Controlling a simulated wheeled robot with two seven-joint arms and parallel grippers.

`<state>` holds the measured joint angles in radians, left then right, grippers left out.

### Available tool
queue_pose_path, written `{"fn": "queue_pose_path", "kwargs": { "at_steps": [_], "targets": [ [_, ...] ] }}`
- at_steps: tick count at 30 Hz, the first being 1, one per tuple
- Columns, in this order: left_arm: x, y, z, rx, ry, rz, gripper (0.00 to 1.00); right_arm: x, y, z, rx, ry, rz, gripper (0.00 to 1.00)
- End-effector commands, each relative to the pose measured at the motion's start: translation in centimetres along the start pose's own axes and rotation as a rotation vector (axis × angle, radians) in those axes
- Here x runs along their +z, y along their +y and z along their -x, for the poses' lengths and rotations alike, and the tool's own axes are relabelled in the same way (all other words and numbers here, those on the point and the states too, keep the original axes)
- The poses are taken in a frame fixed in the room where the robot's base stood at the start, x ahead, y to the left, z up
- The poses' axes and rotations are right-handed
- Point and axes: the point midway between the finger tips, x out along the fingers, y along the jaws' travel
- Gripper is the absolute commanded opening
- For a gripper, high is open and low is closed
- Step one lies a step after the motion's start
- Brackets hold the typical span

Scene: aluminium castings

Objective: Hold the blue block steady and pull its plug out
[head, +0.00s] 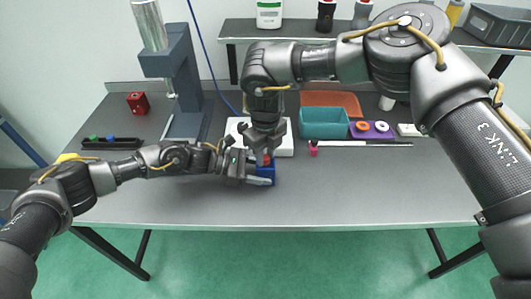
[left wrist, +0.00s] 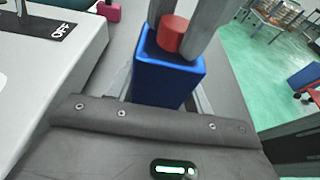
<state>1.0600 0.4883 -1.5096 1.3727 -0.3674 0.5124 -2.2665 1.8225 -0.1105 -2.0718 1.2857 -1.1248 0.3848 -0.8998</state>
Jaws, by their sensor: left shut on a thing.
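The blue block (head: 266,176) stands on the grey table near its front middle. It shows large in the left wrist view (left wrist: 165,82), with the red plug (left wrist: 172,33) in its top. My left gripper (head: 258,178) reaches in from the left and is shut on the block. My right gripper (head: 265,150) points down from above, with its fingertips at the plug (head: 267,160). In the left wrist view the right fingers (left wrist: 185,20) are close around the plug; I cannot tell whether they press on it. The plug's lower part is hidden inside the block.
A white device (head: 284,138) stands right behind the block. A teal bin (head: 324,123), an orange bin (head: 335,100) and a purple holder (head: 372,134) are at back right. The table's front right (head: 380,190) is clear.

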Motion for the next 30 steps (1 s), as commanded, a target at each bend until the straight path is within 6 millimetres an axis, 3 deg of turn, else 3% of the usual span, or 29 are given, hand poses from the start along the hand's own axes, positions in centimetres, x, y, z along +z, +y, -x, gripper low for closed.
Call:
{"fn": "queue_pose_path", "kwargs": {
  "at_steps": [6, 7, 8, 12, 30],
  "targets": [
    [-0.04, -0.01, 0.01, 0.000, 0.001, 0.001, 0.27, 0.01, 0.00, 0.02, 0.000, 0.000, 0.000, 0.01],
    [-0.04, -0.01, 0.01, 0.000, 0.001, 0.001, 0.27, 0.01, 0.00, 0.02, 0.000, 0.000, 0.000, 0.00],
    [-0.04, -0.01, 0.01, 0.000, 0.001, 0.001, 0.27, 0.01, 0.00, 0.02, 0.000, 0.000, 0.000, 0.17],
    [-0.04, -0.01, 0.01, 0.000, 0.001, 0.001, 0.27, 0.01, 0.00, 0.02, 0.000, 0.000, 0.000, 0.00],
    [-0.07, -0.02, 0.01, 0.000, 0.001, 0.001, 0.27, 0.02, -0.03, 0.54, 0.000, 0.000, 0.000, 0.00]
  ]
}}
